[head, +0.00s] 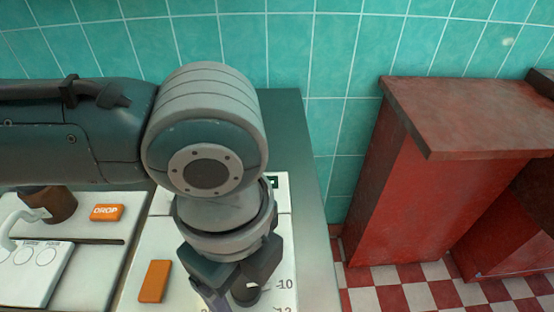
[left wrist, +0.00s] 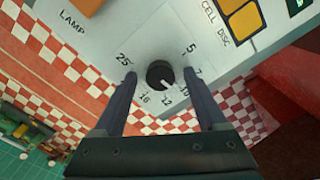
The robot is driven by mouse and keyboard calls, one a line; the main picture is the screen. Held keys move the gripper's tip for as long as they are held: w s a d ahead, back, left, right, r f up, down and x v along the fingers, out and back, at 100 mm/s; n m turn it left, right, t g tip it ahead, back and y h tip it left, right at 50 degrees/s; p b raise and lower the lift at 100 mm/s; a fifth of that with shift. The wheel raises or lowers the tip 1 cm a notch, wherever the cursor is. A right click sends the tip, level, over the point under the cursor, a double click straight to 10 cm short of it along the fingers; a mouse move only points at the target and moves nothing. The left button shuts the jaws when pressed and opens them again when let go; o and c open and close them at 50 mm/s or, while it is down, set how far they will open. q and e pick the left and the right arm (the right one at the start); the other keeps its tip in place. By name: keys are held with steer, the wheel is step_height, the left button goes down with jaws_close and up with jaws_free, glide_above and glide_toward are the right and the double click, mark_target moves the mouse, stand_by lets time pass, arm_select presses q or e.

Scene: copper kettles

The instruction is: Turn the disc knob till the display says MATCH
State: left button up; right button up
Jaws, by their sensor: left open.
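The disc knob (left wrist: 160,74) is a small round black knob with a light pointer mark, on a white panel (left wrist: 130,40) with a ring of numbers. The mark points toward the 10 and 12 side. My left gripper (left wrist: 160,78) is open, with one finger on each side of the knob; I cannot tell if either finger touches it. In the head view the gripper (head: 232,288) is over the panel, and the knob (head: 246,295) shows partly behind it. A dark display (head: 273,182) is mostly hidden by my arm, and its text is unreadable. My right gripper is not in view.
An orange block (head: 154,281) is on the panel left of the knob. An orange DROP label (head: 106,212) and a brown cylinder (head: 58,205) are farther left. A red cabinet (head: 390,200) stands to the right, across a checkered floor (head: 400,285).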

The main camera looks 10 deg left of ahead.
arm_select(q)
jaws_close()
stand_by(0.6)
